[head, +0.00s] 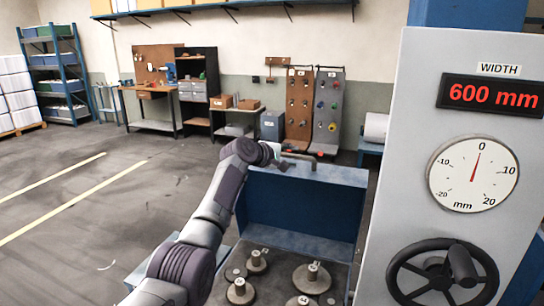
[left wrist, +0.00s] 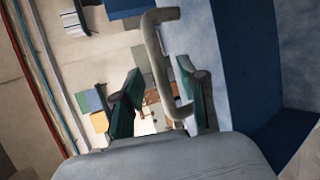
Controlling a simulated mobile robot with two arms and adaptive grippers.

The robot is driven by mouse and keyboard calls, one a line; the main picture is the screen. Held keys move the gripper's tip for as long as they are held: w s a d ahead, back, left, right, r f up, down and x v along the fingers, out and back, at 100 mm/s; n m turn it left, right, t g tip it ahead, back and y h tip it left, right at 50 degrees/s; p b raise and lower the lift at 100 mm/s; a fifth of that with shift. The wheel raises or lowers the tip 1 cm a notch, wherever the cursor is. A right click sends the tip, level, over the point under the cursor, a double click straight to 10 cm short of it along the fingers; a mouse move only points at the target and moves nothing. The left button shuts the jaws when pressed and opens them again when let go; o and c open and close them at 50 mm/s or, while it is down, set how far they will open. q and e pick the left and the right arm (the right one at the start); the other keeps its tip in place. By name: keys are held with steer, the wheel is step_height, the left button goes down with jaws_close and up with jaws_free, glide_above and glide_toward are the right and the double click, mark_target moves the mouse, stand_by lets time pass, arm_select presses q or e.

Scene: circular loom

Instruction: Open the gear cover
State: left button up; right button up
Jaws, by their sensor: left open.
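The blue gear cover (head: 300,208) stands raised at the back of the gear box, and the gears (head: 312,278) on their pegs are exposed in front of it. A grey bar handle (head: 299,156) is at the cover's top edge. My left gripper (head: 281,157) is at this handle; its fingers are small and partly hidden in the head view. In the left wrist view my left gripper (left wrist: 160,95) is open, with the handle (left wrist: 155,50) running between its dark green fingers. The cover (left wrist: 240,60) fills the right of that view. My right gripper is not in view.
A grey machine panel (head: 405,150) with a width display (head: 491,96), a dial (head: 472,174) and a black handwheel (head: 440,275) stands close on the right. Workbenches (head: 155,125) and tool boards (head: 299,105) are far back. The floor (head: 70,215) at left is clear.

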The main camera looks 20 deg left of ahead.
arm_select(q)
steer(key=v, duration=0.9)
